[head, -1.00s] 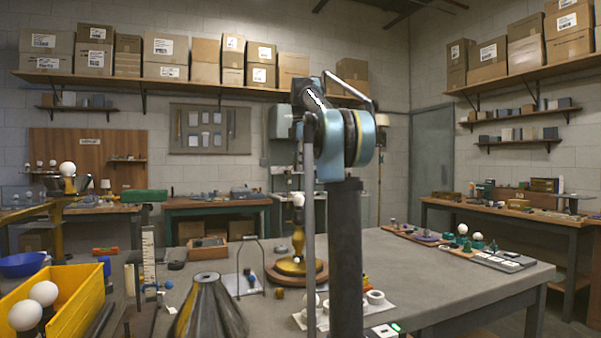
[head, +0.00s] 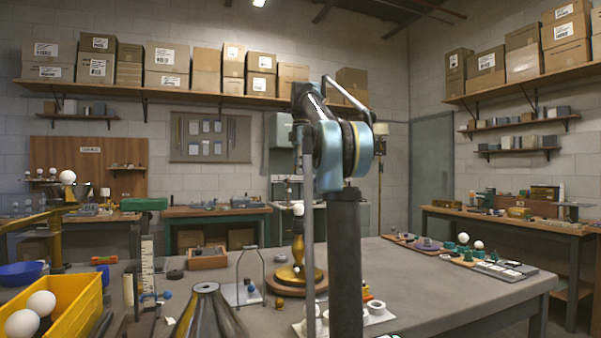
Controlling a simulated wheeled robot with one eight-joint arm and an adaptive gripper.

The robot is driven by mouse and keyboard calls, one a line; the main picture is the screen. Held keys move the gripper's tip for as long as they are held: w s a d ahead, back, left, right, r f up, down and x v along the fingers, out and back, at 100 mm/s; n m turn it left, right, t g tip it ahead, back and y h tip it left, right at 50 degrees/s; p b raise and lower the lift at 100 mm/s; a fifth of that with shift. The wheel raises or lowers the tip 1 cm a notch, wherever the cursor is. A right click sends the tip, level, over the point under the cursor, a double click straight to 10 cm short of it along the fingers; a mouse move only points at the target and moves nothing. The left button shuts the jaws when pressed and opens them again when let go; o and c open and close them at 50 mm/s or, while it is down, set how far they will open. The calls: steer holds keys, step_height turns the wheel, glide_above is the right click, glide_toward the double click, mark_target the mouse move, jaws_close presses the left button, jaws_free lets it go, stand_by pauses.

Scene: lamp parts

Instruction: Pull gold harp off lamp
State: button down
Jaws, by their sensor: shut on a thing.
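A gold lamp (head: 286,272) stands upright on a round wooden base on the grey table, just left of my arm in the head view. A white bulb (head: 298,209) shows at its top, partly covered by a thin link of my arm. I cannot make out a gold harp on it. My arm stands in the middle of the view and hides part of the lamp's right side. My gripper does not show, so I cannot see what it touches.
A grey wire arch on a white plate (head: 233,295) stands left of the lamp. A dark cone-shaped shade (head: 207,312) and a yellow bin (head: 72,300) with white bulbs are nearer. Trays of small parts (head: 500,270) lie at the right. The table's right middle (head: 430,285) is clear.

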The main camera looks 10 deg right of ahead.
steer(key=shift+r, duration=0.15)
steer(key=shift+r, duration=2.4)
steer(key=shift+r, duration=1.75)
